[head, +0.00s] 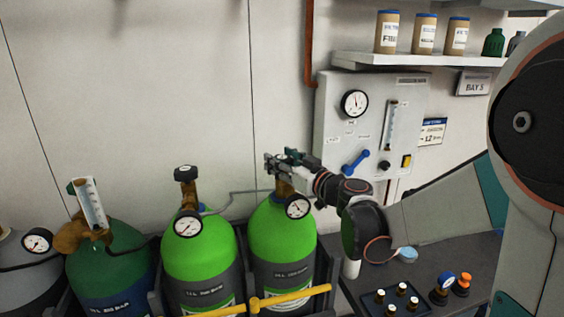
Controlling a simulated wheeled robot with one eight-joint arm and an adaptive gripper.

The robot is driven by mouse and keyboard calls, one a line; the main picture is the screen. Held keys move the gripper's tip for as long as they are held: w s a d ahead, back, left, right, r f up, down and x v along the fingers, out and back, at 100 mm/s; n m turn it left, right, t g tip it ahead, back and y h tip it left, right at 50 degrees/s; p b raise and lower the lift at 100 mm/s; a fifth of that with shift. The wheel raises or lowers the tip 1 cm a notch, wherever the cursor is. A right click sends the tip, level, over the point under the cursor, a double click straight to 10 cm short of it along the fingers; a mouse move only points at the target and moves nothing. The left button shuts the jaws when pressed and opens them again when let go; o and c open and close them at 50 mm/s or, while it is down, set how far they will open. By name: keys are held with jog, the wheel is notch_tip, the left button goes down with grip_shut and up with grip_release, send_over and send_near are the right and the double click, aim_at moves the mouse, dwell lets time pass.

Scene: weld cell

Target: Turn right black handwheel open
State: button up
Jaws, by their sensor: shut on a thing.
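Two bright green cylinders stand side by side, the left one (199,250) and the right one (283,235), each with a brass valve and a round gauge. The left cylinder's black handwheel (186,173) is in plain view on top of its valve. My gripper (277,164) reaches in from the right to the top of the right cylinder's valve (283,189). It is shut on the right black handwheel, which is mostly hidden behind the fingers. The right gauge (297,206) is just below my gripper, its needle too small to read surely.
A yellow bar (290,297) crosses in front of the cylinders. A dark green cylinder (108,265) with a flowmeter (89,204) stands left. A grey panel (340,118) is behind my arm, with a shelf (400,60) above. A dark bench (425,270) holds small parts.

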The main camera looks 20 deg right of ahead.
jog(key=n+g+y, duration=0.2)
jog(key=y, duration=0.1)
jog(key=n+g+y, duration=0.3)
jog(key=y, duration=0.1)
jog(key=shift+w+d+n, duration=0.1)
jog(key=shift+d+n, duration=0.05)
jog(key=shift+n, duration=0.15)
jog(key=n+g+y, duration=0.1)
jog(key=n+g, duration=0.1)
jog(key=g, duration=0.1)
jog(key=n+g+y, duration=0.2)
jog(key=g, duration=0.1)
jog(key=shift+n, duration=0.3)
jog(key=shift+g+y, duration=0.3)
jog(key=shift+g, duration=0.2)
jog(key=o, duration=1.1)
